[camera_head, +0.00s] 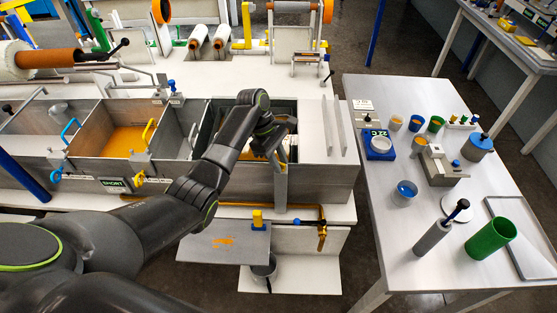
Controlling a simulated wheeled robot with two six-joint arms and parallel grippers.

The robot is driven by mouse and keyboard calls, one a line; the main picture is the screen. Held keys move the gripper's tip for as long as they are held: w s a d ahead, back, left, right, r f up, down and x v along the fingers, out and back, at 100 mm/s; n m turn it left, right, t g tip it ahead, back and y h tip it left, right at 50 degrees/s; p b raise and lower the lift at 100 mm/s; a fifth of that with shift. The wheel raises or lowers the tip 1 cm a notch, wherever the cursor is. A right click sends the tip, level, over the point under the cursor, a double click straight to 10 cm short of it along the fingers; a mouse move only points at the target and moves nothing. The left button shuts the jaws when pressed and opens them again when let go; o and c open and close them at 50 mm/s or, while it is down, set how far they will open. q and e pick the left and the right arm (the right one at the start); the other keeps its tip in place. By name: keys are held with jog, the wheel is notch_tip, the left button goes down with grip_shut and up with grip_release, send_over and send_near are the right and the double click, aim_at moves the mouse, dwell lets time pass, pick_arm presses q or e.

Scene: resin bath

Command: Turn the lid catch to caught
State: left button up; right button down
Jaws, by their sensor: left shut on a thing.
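My left gripper (276,150) reaches over the front wall of the dark-rimmed right compartment (290,108) of the resin bath. It is shut on a small part at that wall, which its fingers and wrist mostly hide. A small yellow piece (283,168) shows just below the fingers, at the top of a grey upright on the bath's front; it may belong to the lid catch. I cannot tell which way the catch is turned. My right gripper is not in view.
An open compartment of amber resin (122,138) lies to the left, with blue and yellow handles near it. A pipe with a brass tap (321,232) runs below the bath front. A side table (385,262) at right holds cups, a scale and a green cylinder (490,239).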

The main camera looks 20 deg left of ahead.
pick_arm(q)
jog(key=m+g, duration=0.1)
jog(key=m, duration=0.2)
jog(key=m+g+y, duration=0.1)
jog(key=m, duration=0.2)
jog(key=shift+w+d, duration=0.1)
jog(key=shift+d, duration=0.05)
jog(key=m+y, duration=0.1)
jog(key=m, duration=0.2)
jog(key=m+g+y, duration=0.1)
jog(key=m, duration=0.1)
jog(key=shift+d+f+m+g, duration=0.15)
jog(key=shift+m+g, duration=0.15)
jog(key=shift+m, duration=0.1)
jog(key=o, duration=0.6)
jog(key=shift+w, duration=0.1)
